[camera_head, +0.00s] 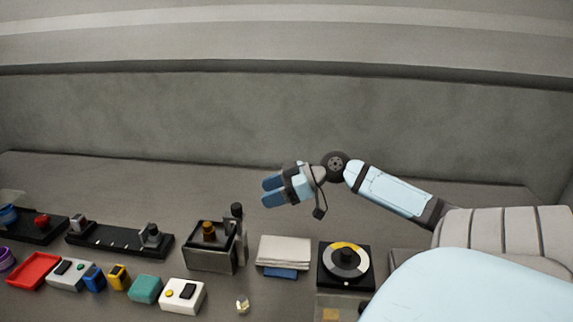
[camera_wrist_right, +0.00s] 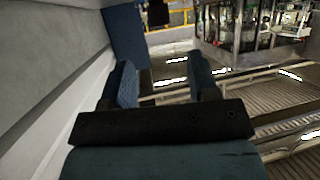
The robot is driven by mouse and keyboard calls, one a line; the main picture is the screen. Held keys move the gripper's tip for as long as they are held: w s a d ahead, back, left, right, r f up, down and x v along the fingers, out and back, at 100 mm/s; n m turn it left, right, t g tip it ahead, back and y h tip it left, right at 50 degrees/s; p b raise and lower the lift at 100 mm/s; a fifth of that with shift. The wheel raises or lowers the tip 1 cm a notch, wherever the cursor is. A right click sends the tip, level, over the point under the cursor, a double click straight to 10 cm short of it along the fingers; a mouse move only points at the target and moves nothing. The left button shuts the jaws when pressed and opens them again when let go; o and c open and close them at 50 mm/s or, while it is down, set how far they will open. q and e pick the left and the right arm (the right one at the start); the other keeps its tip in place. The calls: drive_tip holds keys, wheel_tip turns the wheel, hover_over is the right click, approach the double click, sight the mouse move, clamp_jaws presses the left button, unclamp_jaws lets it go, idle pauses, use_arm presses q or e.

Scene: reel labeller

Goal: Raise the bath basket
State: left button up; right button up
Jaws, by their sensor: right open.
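A grey box-shaped bath (camera_head: 208,262) stands on the bench left of centre in the head view. A brown knob-like part (camera_head: 208,228) shows at its dark top; I take it for the basket's handle, but the basket itself cannot be made out. My right gripper (camera_head: 268,191) is in the air, up and to the right of the bath, pointing left. Its blue fingers are apart with nothing between them. The right wrist view shows the same open fingers (camera_wrist_right: 164,82) and no bath. My left gripper is not in view.
A dark upright post (camera_head: 237,225) stands at the bath's right side. Right of it are a white stack (camera_head: 284,249) and a black unit with a round disc (camera_head: 346,261). A black rail (camera_head: 115,240), a red tray (camera_head: 34,270) and several small boxes lie left and in front. A wall rises behind.

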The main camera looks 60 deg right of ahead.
drive_tip(key=shift+v, duration=2.1)
drive_tip(key=shift+a, duration=0.1)
